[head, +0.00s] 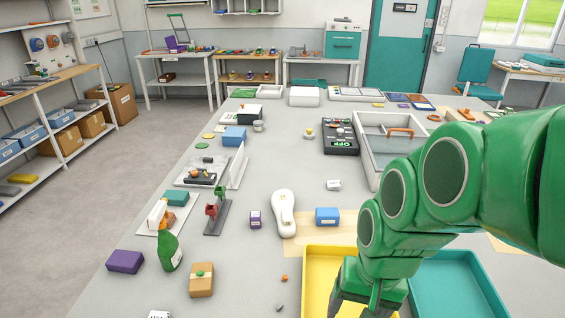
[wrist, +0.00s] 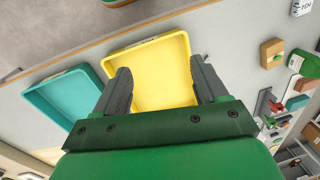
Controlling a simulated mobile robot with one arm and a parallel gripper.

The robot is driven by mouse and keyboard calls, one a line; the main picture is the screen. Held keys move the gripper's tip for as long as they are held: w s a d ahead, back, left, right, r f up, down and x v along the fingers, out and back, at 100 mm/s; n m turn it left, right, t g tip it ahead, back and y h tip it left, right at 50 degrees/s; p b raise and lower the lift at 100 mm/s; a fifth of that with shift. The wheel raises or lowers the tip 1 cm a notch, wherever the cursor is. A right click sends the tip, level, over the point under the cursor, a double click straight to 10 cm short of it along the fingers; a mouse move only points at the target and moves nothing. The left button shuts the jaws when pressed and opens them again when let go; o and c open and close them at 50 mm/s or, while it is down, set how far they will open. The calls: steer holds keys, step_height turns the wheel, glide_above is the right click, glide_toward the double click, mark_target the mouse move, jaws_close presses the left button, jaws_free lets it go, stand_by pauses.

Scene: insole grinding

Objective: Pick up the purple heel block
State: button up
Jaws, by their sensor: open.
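A plain purple block (head: 125,261) lies on the grey table at the front left in the head view. A smaller purple block with a pale mark (head: 256,219) stands near the table's middle, left of a white rounded device (head: 284,212). I cannot tell from looks alone which one is the heel block. My gripper (wrist: 160,65) is open and empty, with its fingers apart over the yellow tray (wrist: 150,54) in the wrist view. It is well to the right of both purple blocks. In the head view my green arm hides much of the gripper.
The yellow tray (head: 320,252) and a teal tray (head: 452,279) sit side by side at the front right. A green bottle (head: 170,253) and a cardboard box (head: 201,280) stand just right of the larger purple block. A blue block (head: 327,216) lies behind the yellow tray.

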steer(key=w+a+f+m+t+y, duration=0.2)
steer(key=w+a+m+t+y, duration=0.35)
steer(key=w+a, duration=0.9)
steer(key=w+a+f+m+t+y, duration=0.2)
steer(key=w+a+m, duration=0.7)
steer(key=w+a, duration=0.55)
steer(key=m+t+h, duration=0.5)
steer(key=m, duration=0.9)
glide_above(255, 219)
steer(key=s+a, duration=0.3)
steer(key=s, duration=0.2)
step_height(255, 219, down, 13)
steer(key=f+m, duration=0.1)
steer(key=d+f+m+h, duration=0.1)
steer(key=f, duration=0.1)
steer(key=w+d+f+m, duration=0.1)
steer(key=shift+f+m+t+h, duration=0.25)
steer(key=shift+m+t, duration=0.1)
steer(key=shift+w+d+f+m+h, duration=0.2)
steer(key=shift+d+f+m+h, duration=0.1)
steer(key=shift+d+f+m, duration=0.25)
steer(key=shift+w+f, duration=0.2)
steer(key=shift+w, duration=0.35)
steer(key=shift+w+a+f, duration=0.2)
steer(key=shift+w+a, duration=0.05)
steer(key=shift+w, duration=0.4)
steer(key=x, duration=0.3)
steer(key=shift+w+d, duration=0.2)
steer(key=shift+d, duration=0.1)
steer(key=shift+x, duration=0.9)
